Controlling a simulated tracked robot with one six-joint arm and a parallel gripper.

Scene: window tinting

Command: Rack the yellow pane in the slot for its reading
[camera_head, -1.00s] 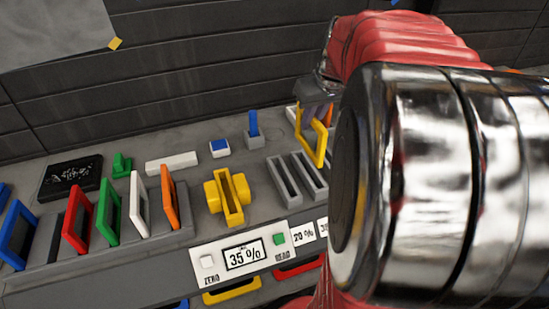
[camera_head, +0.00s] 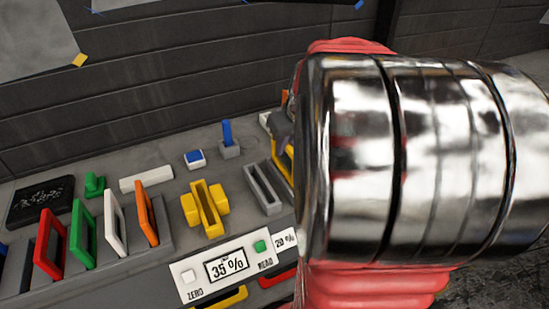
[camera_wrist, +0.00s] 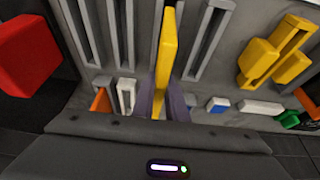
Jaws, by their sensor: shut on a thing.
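The yellow pane (camera_wrist: 166,50) is held edge-on between the two fingers of my gripper (camera_wrist: 163,102) in the wrist view. It lines up with the grey slot second from the yellow meter; I cannot tell how deep it sits there. In the head view only a strip of the yellow pane (camera_head: 287,165) shows, and my arm hides the rest. The yellow meter (camera_head: 207,212) is empty. Its display (camera_head: 227,266) reads 35 %. The slot nearest the meter (camera_head: 264,190) is empty, with a 20 % label (camera_head: 285,240) in front. The other labels are hidden.
Red (camera_head: 48,243), green (camera_head: 82,234), white (camera_head: 114,223) and orange (camera_head: 147,214) panes stand in a rack at left. A white block (camera_head: 147,179), a blue-topped block (camera_head: 194,159) and a blue upright piece (camera_head: 228,134) lie behind the meter. Empty slots (camera_wrist: 122,35) flank the pane.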

